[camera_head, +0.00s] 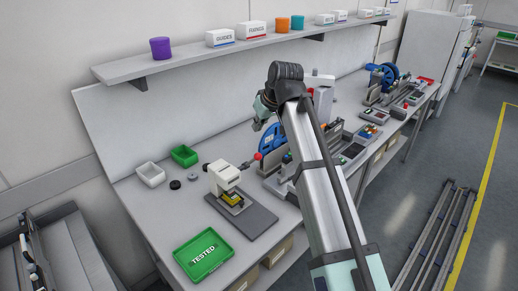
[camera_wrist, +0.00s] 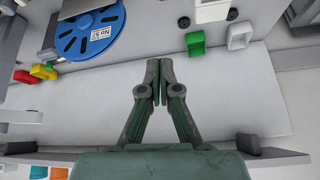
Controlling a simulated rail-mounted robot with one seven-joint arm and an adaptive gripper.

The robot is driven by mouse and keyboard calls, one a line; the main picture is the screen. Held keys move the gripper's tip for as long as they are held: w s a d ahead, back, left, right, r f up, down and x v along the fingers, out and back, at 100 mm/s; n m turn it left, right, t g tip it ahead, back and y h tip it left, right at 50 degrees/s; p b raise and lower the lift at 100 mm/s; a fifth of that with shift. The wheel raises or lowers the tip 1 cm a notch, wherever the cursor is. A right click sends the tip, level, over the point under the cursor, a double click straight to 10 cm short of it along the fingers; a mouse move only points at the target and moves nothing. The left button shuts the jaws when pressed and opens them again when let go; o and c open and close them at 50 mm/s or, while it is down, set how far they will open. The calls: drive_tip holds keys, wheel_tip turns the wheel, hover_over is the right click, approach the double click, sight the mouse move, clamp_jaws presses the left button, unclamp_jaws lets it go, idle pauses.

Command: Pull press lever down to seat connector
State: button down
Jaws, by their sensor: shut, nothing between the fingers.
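The cream press (camera_head: 222,176) stands on a grey base plate (camera_head: 254,219) on the bench. Its lever reaches up and right to a red knob (camera_head: 257,156). A yellow piece (camera_head: 233,199), perhaps the connector or its nest, sits under the press head; how it is seated is too small to tell. My gripper (camera_wrist: 160,98) is shut and empty, its fingers together in the wrist view. In the camera_head view it is partly hidden by my arm, above the back of the bench and apart from the knob. The wrist view shows a white part at its top edge, possibly the press (camera_wrist: 210,9).
A blue reel (camera_head: 271,138) stands right of the press. The green TESTED tray (camera_head: 204,255) is at the front. A shelf (camera_head: 160,67) with boxes overhangs the back.

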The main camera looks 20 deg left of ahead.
drive_tip(key=shift+f, duration=0.1)
drive_tip(key=p, duration=0.4)
hover_over(252, 161)
drive_tip(key=f, duration=0.6)
drive_tip(key=w+f, duration=0.1)
drive_tip(key=f, duration=0.2)
drive_tip(key=shift+d, duration=0.4)
drive_tip(key=shift+s+d+f, duration=0.1)
drive_tip(key=shift+s+d, duration=0.05)
drive_tip(key=shift+s+d+f, duration=0.1)
drive_tip(key=shift+f, duration=0.05)
